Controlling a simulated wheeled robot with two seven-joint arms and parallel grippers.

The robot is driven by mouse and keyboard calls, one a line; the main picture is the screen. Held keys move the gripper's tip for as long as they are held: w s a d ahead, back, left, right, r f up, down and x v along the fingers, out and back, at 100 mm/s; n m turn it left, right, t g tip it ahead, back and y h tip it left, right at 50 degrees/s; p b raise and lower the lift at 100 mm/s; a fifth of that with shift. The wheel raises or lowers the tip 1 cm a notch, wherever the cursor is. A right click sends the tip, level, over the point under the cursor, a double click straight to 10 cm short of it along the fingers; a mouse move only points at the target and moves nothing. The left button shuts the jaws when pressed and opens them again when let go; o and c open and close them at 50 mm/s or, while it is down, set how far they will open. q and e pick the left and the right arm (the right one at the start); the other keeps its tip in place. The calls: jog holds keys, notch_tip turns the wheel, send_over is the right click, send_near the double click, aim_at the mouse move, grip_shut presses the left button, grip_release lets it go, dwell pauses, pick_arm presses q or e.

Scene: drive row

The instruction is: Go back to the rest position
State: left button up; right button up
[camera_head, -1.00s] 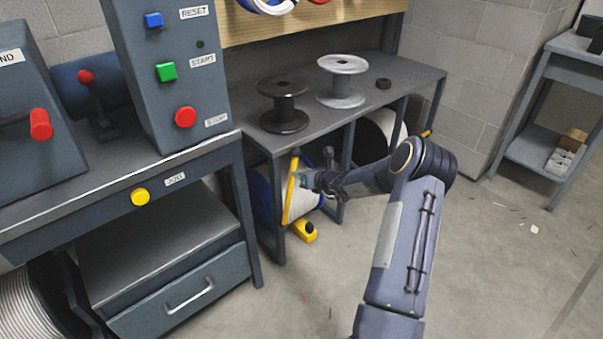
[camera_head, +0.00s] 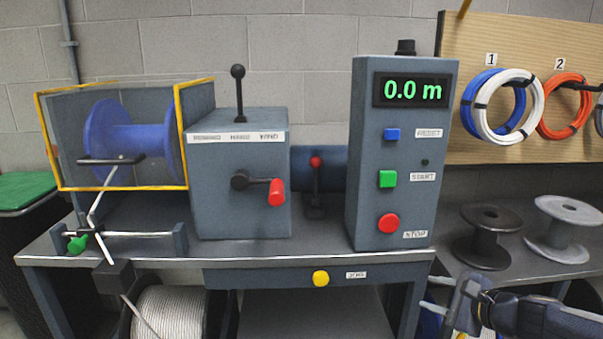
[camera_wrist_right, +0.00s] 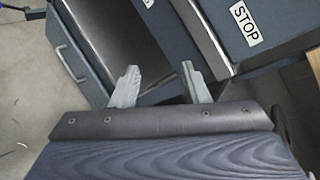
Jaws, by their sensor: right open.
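My right gripper (camera_head: 447,309) is at the lower right of the head view, in front of the bench's right end and below the control box. In the right wrist view its two grey fingers (camera_wrist_right: 160,88) stand apart with nothing between them. Beyond the fingers are the bench's dark shelf, part of a drawer (camera_wrist_right: 68,50) and the STOP label (camera_wrist_right: 245,22). My left gripper is in neither view.
The control box (camera_head: 360,160) reads 0.0 m. Beside it stand a lever box (camera_head: 215,190) and a blue spool (camera_head: 135,135) in a yellow-edged guard. At right, a black spool (camera_head: 482,240) and a grey spool (camera_head: 562,235) stand below hanging coils.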

jog(key=s+a+r+n+g, duration=0.1)
jog(key=s+a+n+g, duration=0.1)
jog(key=s+a+n, duration=0.5)
jog(key=s+a+r+n+g, duration=0.15)
jog(key=s+n, duration=0.25)
jog(key=s, duration=0.5)
jog(key=s+f+n+g+h, duration=0.1)
jog(key=s+f+n, duration=0.25)
jog(key=s, duration=0.35)
jog(key=s+f+n+g+h, duration=0.1)
jog(key=s+f+n, duration=0.1)
jog(key=s+n, duration=0.3)
notch_tip(320, 180, up, 24)
jog(key=s+p, duration=0.1)
jog(key=p, duration=2.4)
jog(key=shift+s+a+h, duration=0.2)
jog(key=shift+s+h, duration=0.1)
jog(key=shift+s, duration=0.1)
